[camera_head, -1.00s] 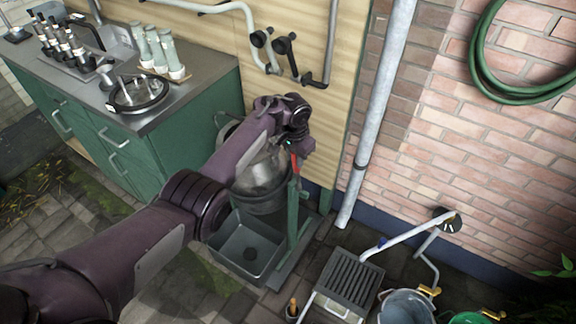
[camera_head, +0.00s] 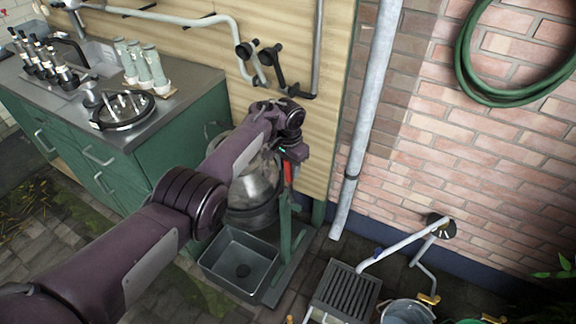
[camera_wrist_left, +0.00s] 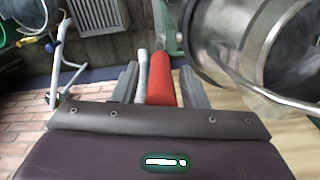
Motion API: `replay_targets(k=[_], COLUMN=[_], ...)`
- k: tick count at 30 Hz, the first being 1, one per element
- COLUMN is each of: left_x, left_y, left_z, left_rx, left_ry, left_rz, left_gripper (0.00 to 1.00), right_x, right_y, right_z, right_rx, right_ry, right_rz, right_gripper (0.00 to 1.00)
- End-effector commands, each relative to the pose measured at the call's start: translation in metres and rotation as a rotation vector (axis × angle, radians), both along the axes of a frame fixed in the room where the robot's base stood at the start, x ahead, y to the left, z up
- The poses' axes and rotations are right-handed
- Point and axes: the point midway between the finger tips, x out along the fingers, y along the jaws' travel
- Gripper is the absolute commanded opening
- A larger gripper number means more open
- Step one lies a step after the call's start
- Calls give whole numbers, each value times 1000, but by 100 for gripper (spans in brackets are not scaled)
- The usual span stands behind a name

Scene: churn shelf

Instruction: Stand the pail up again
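A shiny metal pail (camera_head: 254,187) hangs in a green stand (camera_head: 285,222) above a grey basin (camera_head: 225,275). My left arm hides part of it, and its exact tilt is hard to tell. It also shows large at the right of the left wrist view (camera_wrist_left: 235,45), with its round rim visible. My left gripper (camera_head: 290,160) is at a red handle (camera_head: 288,173) beside the pail. In the left wrist view, the red handle (camera_wrist_left: 160,80) lies between the two parted fingers (camera_wrist_left: 158,88), beside a grey rod. A gap shows, so a firm grip is not visible. My right gripper is out of view.
A green cabinet with a steel worktop (camera_head: 190,92) stands at left. A downpipe (camera_head: 366,120) runs down the wall by the stand. A slatted step with a rail (camera_head: 345,290), a grey bucket (camera_head: 405,313) and a partly cut-off green bucket (camera_head: 468,321) are at lower right.

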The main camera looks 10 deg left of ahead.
Motion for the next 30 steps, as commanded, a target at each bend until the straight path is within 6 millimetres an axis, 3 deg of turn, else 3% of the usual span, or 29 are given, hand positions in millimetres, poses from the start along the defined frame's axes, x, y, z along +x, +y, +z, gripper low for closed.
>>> replay_targets(k=[10, 22, 30], left_x=[1, -1, -3], left_y=[0, -1, -1], left_z=[5, 65, 78], left_rx=[0, -1, 1], left_ry=[-1, -2, 1], left_rz=[-2, -1, -2], left_gripper=[44, 44, 44], right_x=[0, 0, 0], right_y=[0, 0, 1], right_z=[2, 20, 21], right_rx=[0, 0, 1], right_ry=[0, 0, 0], right_rz=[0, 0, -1], right_gripper=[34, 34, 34])
